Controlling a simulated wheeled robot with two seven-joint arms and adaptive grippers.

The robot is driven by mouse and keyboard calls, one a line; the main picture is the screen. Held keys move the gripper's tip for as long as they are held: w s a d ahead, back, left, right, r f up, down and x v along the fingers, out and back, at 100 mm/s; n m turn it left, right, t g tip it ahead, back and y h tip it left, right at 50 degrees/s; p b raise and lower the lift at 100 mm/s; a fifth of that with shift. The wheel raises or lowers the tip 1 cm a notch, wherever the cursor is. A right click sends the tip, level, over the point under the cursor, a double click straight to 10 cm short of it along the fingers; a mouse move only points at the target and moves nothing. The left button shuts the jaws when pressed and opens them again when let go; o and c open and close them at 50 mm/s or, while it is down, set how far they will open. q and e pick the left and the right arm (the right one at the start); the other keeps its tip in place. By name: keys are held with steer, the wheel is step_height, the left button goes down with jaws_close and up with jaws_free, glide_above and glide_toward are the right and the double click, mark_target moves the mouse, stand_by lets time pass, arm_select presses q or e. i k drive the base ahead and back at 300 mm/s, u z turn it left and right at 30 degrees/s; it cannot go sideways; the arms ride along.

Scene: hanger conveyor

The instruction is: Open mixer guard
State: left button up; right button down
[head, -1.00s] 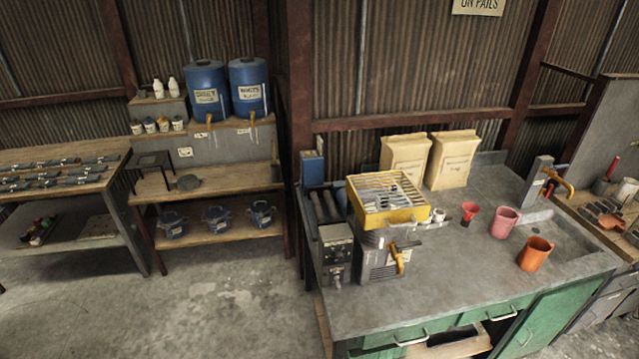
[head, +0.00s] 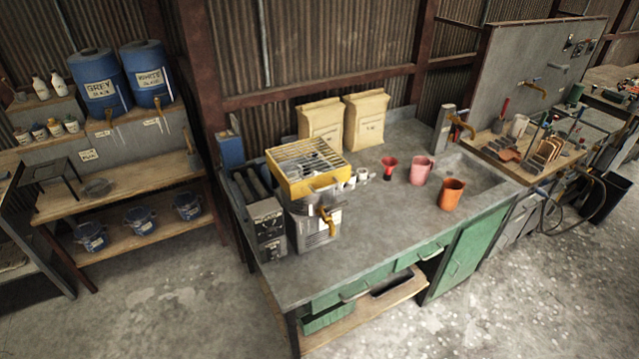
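The mixer (head: 312,228) stands at the left end of the grey bench top. Its guard (head: 307,163) is a yellow box-shaped frame with a barred grille on top, and it sits level over the mixer, looking closed. A handle (head: 322,186) shows on the guard's front side. A yellow tap (head: 328,220) is on the mixer's front. A grey control box (head: 265,224) stands just left of the mixer. The inside of the mixer is mostly hidden by the bars. Neither of my grippers is in view.
On the bench (head: 385,218) are a red funnel (head: 388,168), a pink jug (head: 421,170), an orange jug (head: 452,193) and two paper sacks (head: 320,124). A sink (head: 470,178) is at the right. Blue drums (head: 99,88) stand on the left shelf. Floor in front is clear.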

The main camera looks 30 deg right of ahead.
mark_target(318, 184)
steer(key=k, duration=1.15)
steer(key=z, duration=0.9)
steer(key=i, duration=1.45)
steer(key=u, duration=0.45)
